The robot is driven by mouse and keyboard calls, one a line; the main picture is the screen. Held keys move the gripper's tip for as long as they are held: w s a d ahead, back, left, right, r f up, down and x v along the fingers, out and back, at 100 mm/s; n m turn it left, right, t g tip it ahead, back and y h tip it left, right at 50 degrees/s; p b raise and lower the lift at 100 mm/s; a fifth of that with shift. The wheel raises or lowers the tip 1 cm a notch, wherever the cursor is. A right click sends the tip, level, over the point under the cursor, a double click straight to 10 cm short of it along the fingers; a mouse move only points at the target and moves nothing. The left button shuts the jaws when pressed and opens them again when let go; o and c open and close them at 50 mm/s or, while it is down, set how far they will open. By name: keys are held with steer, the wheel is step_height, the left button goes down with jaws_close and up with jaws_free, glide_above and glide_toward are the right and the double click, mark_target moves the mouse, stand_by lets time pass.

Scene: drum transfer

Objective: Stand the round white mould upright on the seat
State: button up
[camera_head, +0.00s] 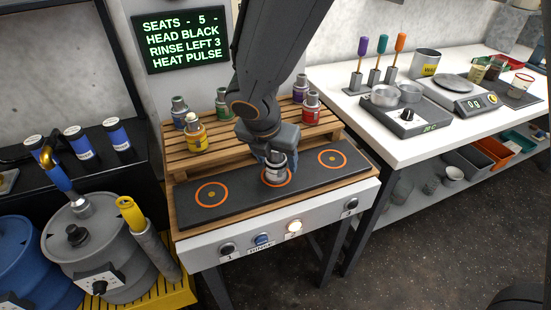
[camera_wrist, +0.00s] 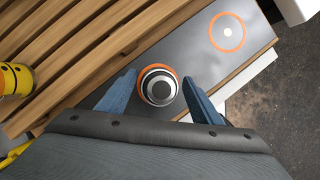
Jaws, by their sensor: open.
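A round white and grey piece with a dark centre, which I take to be the white mould (camera_wrist: 158,88), stands upright on the middle seat of the black plate (camera_head: 235,200). That seat's orange ring shows around its base. In the head view the mould (camera_head: 275,172) is partly covered by my gripper. My gripper (camera_wrist: 160,80) is open, with one blue finger on each side of the mould and a visible gap to each. The left seat (camera_head: 211,195) and right seat (camera_head: 332,159) are empty.
A slatted wooden rack (camera_head: 232,150) behind the plate holds several capped bottles, including a yellow one (camera_head: 195,137) and a red one (camera_head: 311,107). A lit button (camera_head: 294,227) is on the front panel. A sign (camera_head: 182,41) hangs behind. A white bench (camera_head: 420,125) stands at right.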

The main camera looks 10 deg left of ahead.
steer(key=v, duration=1.2)
steer(key=s+d+f+m+g, duration=0.1)
steer(key=d+f+m, duration=0.2)
steer(key=d+m, duration=0.6)
steer(key=s+d+f+m+g, duration=0.1)
steer(key=s+d+f+m, duration=0.1)
steer(key=d+m, duration=0.8)
steer(key=s+d+f+m+g+y, duration=0.1)
steer(key=d+f+m, duration=0.4)
steer(key=d+m, duration=0.5)
steer(key=shift+s+m, duration=0.5)
steer(key=shift+m, duration=1.7)
steer(key=shift+d, duration=0.1)
steer(key=shift+c, duration=0.4)
